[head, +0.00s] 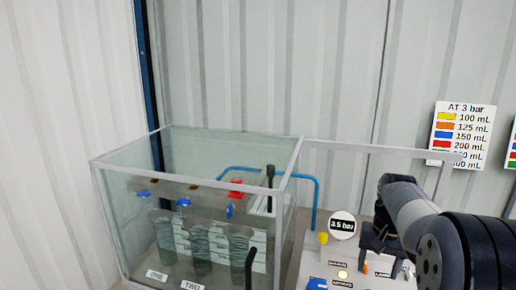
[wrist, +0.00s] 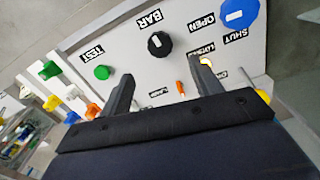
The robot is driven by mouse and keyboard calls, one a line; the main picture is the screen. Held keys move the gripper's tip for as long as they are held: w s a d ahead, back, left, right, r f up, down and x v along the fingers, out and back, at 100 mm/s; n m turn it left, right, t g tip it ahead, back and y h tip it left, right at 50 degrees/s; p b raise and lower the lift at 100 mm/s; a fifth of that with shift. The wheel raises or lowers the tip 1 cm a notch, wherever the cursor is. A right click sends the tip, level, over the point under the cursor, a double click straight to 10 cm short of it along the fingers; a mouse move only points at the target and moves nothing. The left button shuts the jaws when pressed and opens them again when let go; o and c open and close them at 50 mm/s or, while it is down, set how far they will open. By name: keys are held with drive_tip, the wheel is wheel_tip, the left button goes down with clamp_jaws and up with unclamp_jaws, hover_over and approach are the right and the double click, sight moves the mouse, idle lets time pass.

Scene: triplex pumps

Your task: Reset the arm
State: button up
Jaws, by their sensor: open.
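My gripper (head: 374,238) is low over the control panel (head: 312,262) at the lower right of the head view, with my dark arm behind it. In the wrist view my gripper (wrist: 162,72) is open, its two dark fingers apart and nothing held between them. The small orange switch (wrist: 180,88) by the LAMP label shows in the gap between the fingers. The black BAR knob (wrist: 160,43) is just beyond the tips, and a lit round lamp (wrist: 205,60) shows by the right finger. Whether the fingers touch the panel cannot be told.
The wrist view also shows a green TEST button (wrist: 102,72) and a blue OPEN/SHUT knob (wrist: 237,13). A glass tank (head: 197,150) with cylinders stands left of the panel. A round 3.5 bar display (head: 342,225) stands beside my gripper. A colour chart (head: 462,132) hangs behind.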

wheel_tip(320, 180, down, 9)
drive_tip(key=shift+w+f, duration=0.1)
drive_tip(key=shift+f, duration=0.25)
drive_tip(key=n, duration=1)
drive_tip(key=shift+b, duration=0.3)
wheel_tip(320, 180, up, 10)
drive_tip(key=s+a, duration=0.2)
drive_tip(key=shift+s+a+r, duration=0.25)
drive_tip(key=shift+a, duration=0.1)
drive_tip(key=shift+f+b, duration=0.1)
drive_tip(key=shift+b, duration=0.2)
